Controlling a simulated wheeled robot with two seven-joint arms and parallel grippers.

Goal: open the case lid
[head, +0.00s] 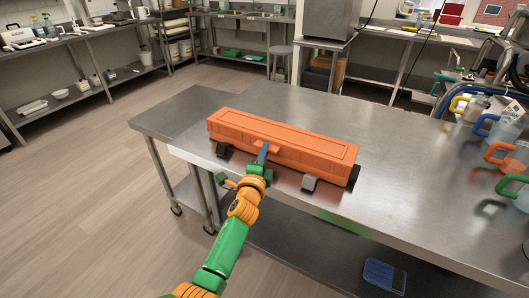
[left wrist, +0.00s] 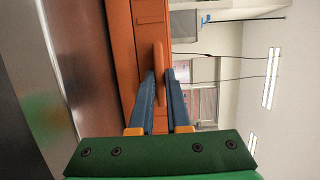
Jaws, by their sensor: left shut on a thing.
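The orange case (head: 285,143) lies long and closed on the steel table, its lid down. It fills the upper middle of the left wrist view (left wrist: 153,50). An orange tab (left wrist: 160,70) stands out from the case front. My left gripper (head: 262,152) is at the middle of the case's front side. In the left wrist view its two blue fingers (left wrist: 160,88) are shut on the tab, one on each side. My right gripper is not in view.
The steel table (head: 400,150) is clear behind the case. Bottles and jugs with coloured handles (head: 480,110) stand at the table's right. A stool (head: 281,58) and counters stand at the back.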

